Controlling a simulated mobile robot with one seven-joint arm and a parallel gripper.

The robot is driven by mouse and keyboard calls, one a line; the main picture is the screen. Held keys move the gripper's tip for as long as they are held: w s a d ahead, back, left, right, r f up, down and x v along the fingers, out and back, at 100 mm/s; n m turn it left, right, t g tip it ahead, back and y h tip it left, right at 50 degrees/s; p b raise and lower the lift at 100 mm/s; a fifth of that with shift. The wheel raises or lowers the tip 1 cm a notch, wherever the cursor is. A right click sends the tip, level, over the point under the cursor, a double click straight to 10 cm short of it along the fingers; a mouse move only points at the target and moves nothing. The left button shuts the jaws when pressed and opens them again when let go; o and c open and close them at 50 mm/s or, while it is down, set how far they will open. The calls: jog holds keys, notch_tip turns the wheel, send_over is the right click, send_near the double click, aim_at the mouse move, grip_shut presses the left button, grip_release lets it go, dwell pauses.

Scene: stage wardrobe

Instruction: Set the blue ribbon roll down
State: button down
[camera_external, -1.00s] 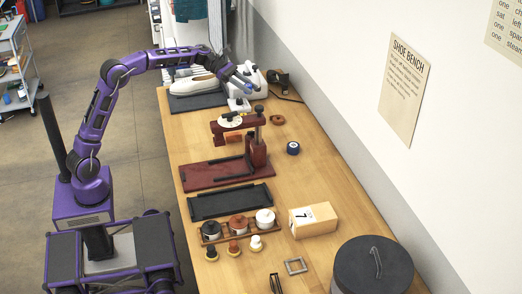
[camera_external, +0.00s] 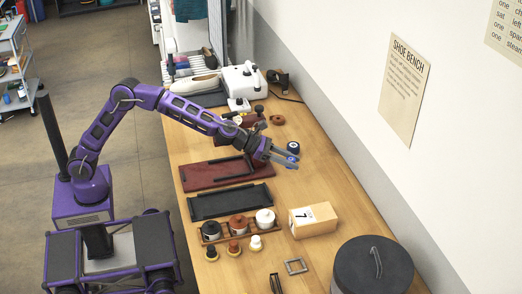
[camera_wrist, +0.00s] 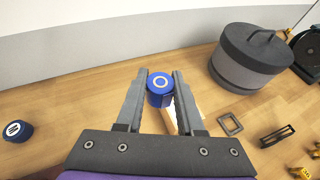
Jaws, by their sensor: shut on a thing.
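My gripper (camera_external: 284,158) is above the right half of the bench, past the end of the dark red stand. In the wrist view its two fingers (camera_wrist: 160,92) are shut on a blue ribbon roll (camera_wrist: 160,88), round with a white ring on its top face. The roll is between the fingertips, apart from the bench top. A second, dark blue roll (camera_external: 293,148) stands on the bench just behind the gripper; it also shows at the left of the wrist view (camera_wrist: 17,131).
A pale box marked 7 (camera_external: 313,220) and a dark lidded drum (camera_external: 372,270) stand nearer the front. A square metal frame (camera_external: 295,266) lies between them and several small spools. A black tray (camera_external: 230,202) is left of the box. Bare wood surrounds the second roll.

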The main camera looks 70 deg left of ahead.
jog(key=s+d+f+y, duration=0.1)
jog(key=s+d+f, duration=0.1)
jog(key=d, duration=0.3)
jog(key=s+d+f, duration=0.2)
jog(key=d+f, duration=0.1)
jog(key=d, duration=0.2)
jog(key=n+t+y, duration=0.1)
jog(key=n+y, duration=0.1)
jog(key=n, duration=0.1)
send_over(266, 266)
notch_tip(266, 266, down, 8)
jog(key=r, duration=0.1)
notch_tip(266, 266, down, 5)
jog(key=shift+w, duration=0.1)
jog(key=shift+f+b, duration=0.45)
jog(key=shift+f, duration=1.85)
jog(key=shift+f+b, duration=0.2)
jog(key=shift+b, duration=0.1)
jog(key=c, duration=0.5)
grip_release()
jog(key=shift+r, duration=0.1)
jog(key=shift+r, duration=0.1)
